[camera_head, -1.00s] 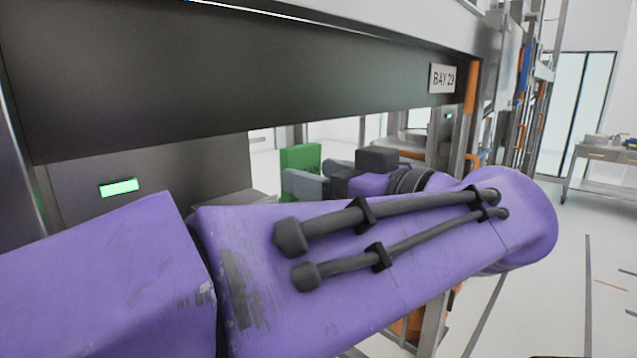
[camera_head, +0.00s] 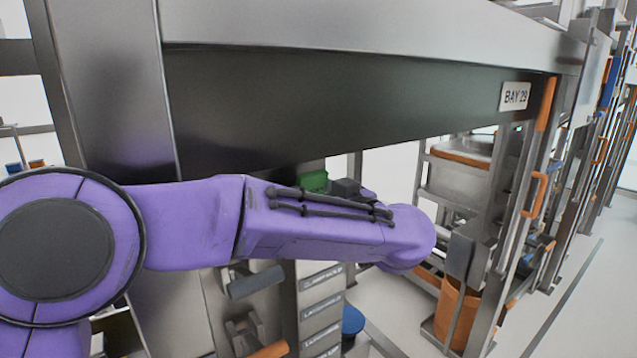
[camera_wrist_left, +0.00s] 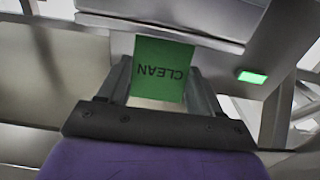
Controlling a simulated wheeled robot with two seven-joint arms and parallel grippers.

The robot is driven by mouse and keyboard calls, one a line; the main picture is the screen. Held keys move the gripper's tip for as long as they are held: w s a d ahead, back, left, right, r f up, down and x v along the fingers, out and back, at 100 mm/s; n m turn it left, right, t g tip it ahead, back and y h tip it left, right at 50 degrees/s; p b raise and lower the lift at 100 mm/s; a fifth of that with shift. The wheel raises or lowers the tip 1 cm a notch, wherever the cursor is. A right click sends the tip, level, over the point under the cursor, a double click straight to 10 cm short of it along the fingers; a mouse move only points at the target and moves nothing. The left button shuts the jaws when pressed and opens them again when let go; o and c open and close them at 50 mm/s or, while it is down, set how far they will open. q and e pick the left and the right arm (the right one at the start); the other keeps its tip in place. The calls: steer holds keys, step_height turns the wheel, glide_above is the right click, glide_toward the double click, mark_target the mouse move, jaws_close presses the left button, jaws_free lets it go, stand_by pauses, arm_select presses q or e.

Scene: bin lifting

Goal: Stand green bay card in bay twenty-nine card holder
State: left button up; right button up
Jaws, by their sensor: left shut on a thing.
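The green bay card (camera_head: 313,182) shows small behind my left forearm in the head view, below the dark beam. In the left wrist view the card (camera_wrist_left: 163,58) reads "CLEAN", upside down. My left gripper (camera_wrist_left: 160,80) is shut on it, one finger at each side. In the head view only part of the dark left gripper (camera_head: 344,188) shows behind the purple arm. A white "BAY 29" sign (camera_head: 515,96) is on the right end of the beam. I cannot make out the card holder. My right gripper is not in view.
The dark beam (camera_head: 340,105) spans above my left arm. A grey post (camera_head: 110,90) stands at the left. Below the arm are labelled drawers (camera_head: 320,308). An orange bin (camera_head: 457,312) stands at right, with open floor beyond. A green-lit display (camera_wrist_left: 252,77) shows in the wrist view.

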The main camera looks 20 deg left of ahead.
arm_select(q)
steer(key=shift+w+d+f, duration=0.15)
steer(key=shift+w+d, duration=0.15)
steer(key=shift+d, duration=0.05)
steer(key=o, duration=1.4)
steer(key=shift+s+a, duration=0.15)
steer(key=shift+a, duration=0.1)
steer(key=b+v, duration=0.4)
steer(key=v, duration=0.8)
steer(key=shift+d, duration=0.1)
